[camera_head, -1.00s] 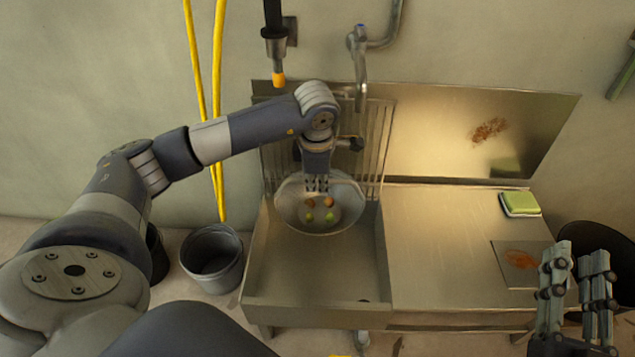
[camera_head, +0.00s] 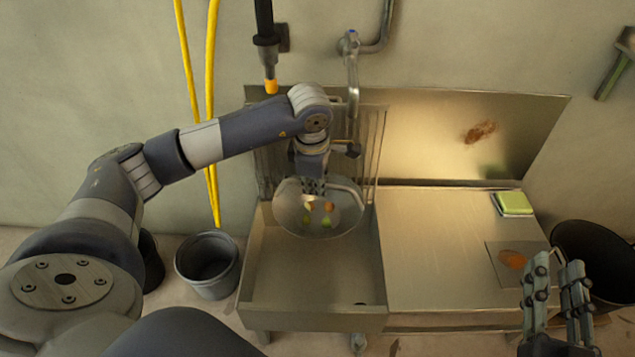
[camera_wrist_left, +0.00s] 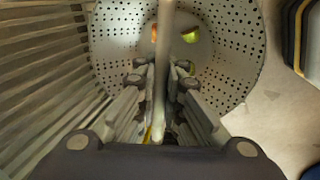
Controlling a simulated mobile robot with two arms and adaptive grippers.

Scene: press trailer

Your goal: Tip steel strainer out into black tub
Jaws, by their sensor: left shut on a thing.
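The steel strainer (camera_head: 292,214) is a round perforated bowl above the sink, with a few orange, yellow and green food pieces (camera_head: 327,221) inside. My left gripper (camera_head: 314,188) is shut on its bar-like handle, which runs between the fingers in the left wrist view (camera_wrist_left: 163,60). That view also shows the perforated strainer wall (camera_wrist_left: 235,50) and food pieces partly hidden behind the fingers. The black tub (camera_head: 585,235) stands on the floor at the far right, partly behind my right gripper (camera_head: 556,265). My right gripper is open and empty.
The steel sink (camera_head: 315,278) lies below the strainer, with a flat counter (camera_head: 430,250) to its right. A green sponge (camera_head: 513,203) sits on the counter. A grey bucket (camera_head: 208,265) stands left of the sink. Yellow hoses (camera_head: 210,110) and a tap (camera_head: 352,80) are behind.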

